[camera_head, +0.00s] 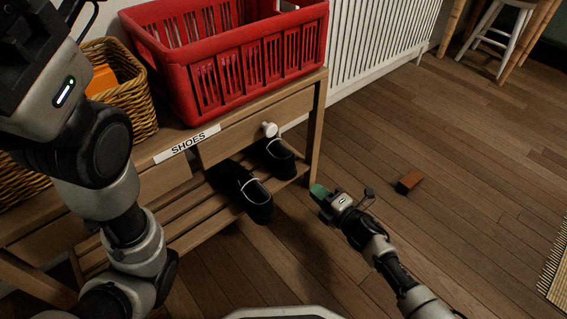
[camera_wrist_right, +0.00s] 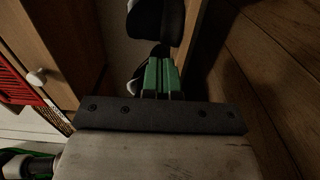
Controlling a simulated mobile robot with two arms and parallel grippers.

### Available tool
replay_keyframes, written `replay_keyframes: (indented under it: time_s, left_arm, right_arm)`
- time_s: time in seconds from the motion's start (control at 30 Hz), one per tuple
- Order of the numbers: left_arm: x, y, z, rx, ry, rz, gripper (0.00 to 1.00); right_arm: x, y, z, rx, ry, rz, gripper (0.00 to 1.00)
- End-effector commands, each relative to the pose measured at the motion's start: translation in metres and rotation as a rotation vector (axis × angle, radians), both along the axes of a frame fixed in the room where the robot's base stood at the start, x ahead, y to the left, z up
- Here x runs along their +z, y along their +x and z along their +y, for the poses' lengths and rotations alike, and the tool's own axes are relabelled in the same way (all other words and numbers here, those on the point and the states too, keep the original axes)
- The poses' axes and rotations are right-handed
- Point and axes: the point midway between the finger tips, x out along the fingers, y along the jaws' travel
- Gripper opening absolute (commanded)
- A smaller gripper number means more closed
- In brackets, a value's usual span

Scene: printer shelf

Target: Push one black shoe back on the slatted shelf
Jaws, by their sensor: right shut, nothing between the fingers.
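Two black shoes with pale trim sit on the slatted shelf (camera_head: 188,212) under the drawer. The front-left shoe (camera_head: 254,200) has its toe out past the shelf's front edge. The other shoe (camera_head: 276,157) sits further back to the right, partly under the drawer. My right gripper (camera_head: 318,191), with green fingers, is shut and empty, apart from the shoes, right of them by the shelf's right leg. In the right wrist view its fingers (camera_wrist_right: 160,76) are together; one dark shoe (camera_wrist_right: 156,22) shows beyond them, another is partly hidden. My left arm shows, its fingertips do not.
A red basket (camera_head: 245,62) and a wicker basket (camera_head: 135,97) stand on the unit's top. The drawer has a white knob (camera_head: 270,129) above the shoes. A brown block (camera_head: 410,181) lies on the floor to the right. The wooden floor around it is open.

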Motion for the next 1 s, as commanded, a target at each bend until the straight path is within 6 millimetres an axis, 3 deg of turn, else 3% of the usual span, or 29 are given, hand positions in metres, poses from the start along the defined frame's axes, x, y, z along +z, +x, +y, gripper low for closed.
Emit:
replay_keyframes:
  time_s: [0.5, 1.0]
  left_arm:
    - [0.015, 0.000, 0.000, 0.000, 0.000, 0.000, 0.58]
    - [0.015, 0.000, 0.000, 0.000, 0.000, -0.001, 0.58]
  right_arm:
    - [0.000, -0.031, -0.024, 0.000, -0.001, 0.001, 0.00]
    - [0.000, -0.034, -0.026, 0.000, 0.000, 0.000, 0.00]
